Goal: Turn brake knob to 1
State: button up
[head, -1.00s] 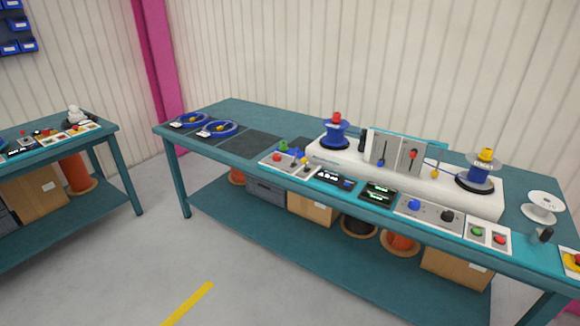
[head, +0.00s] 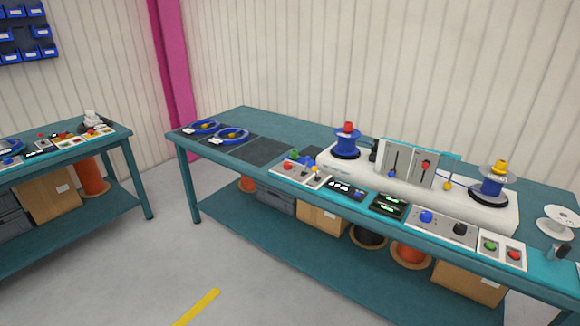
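A grey control panel (head: 443,226) sits at the front edge of the teal bench, right of the middle. It carries a blue knob (head: 426,217) on its left and a black knob (head: 460,228) on its right. The labels and scale marks are too small to read, so I cannot tell which knob is the brake or what it is set to. My gripper is not in view.
A white reel machine (head: 418,192) with two blue reels stands behind the panel. Left of the panel are dark displays (head: 388,205); right is a box with green and red buttons (head: 501,249). Grey floor (head: 270,285) in front is clear.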

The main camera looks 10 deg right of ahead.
aim_at(288, 166)
jog(key=i+z, duration=0.35)
jog(key=i, duration=0.85)
